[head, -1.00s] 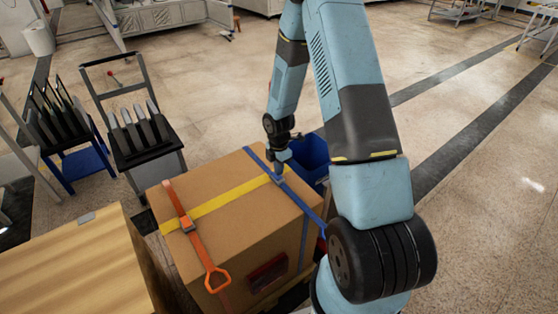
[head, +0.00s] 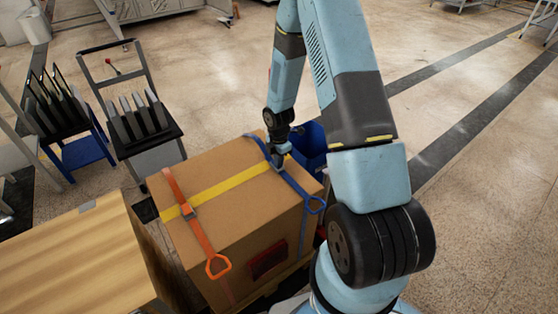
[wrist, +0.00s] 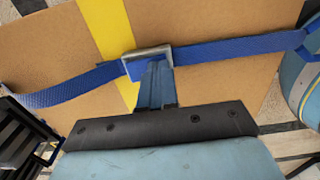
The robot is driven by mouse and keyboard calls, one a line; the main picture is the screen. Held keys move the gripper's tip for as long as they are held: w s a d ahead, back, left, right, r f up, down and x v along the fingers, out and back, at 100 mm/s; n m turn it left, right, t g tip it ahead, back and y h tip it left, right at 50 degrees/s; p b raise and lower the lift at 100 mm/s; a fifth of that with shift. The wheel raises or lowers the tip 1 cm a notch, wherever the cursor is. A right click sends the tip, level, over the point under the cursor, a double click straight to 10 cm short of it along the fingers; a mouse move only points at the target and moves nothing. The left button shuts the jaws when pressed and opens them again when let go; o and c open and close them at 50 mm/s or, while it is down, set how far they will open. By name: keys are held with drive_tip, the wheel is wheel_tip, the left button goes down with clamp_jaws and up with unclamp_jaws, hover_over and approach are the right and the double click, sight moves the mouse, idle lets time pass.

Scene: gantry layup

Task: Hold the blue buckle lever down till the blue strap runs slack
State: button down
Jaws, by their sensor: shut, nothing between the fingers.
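The blue strap (head: 298,185) lies across the top of a large cardboard box (head: 245,215), with a blue loop (head: 316,205) at its near end by the box edge. In the wrist view the strap (wrist: 235,47) bends at the grey buckle (wrist: 148,54) and curves loosely to the left. The blue buckle lever (wrist: 138,70) shows partly beside my fingertips. My gripper (head: 281,163) is shut and empty, its fingers (wrist: 155,84) at the buckle and seemingly against the lever. The fingers hide part of the lever.
An orange strap (head: 200,235) with its own buckle crosses the box's left side. Yellow tape (head: 230,187) runs along the top. A blue bin (head: 309,150) stands behind the box. A wood-topped block (head: 75,255) is at left, with carts (head: 140,130) behind it. Floor at right is clear.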

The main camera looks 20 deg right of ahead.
drive_tip(key=shift+r, duration=0.8)
wheel_tip(320, 180, up, 14)
idle(0.7)
idle(0.3)
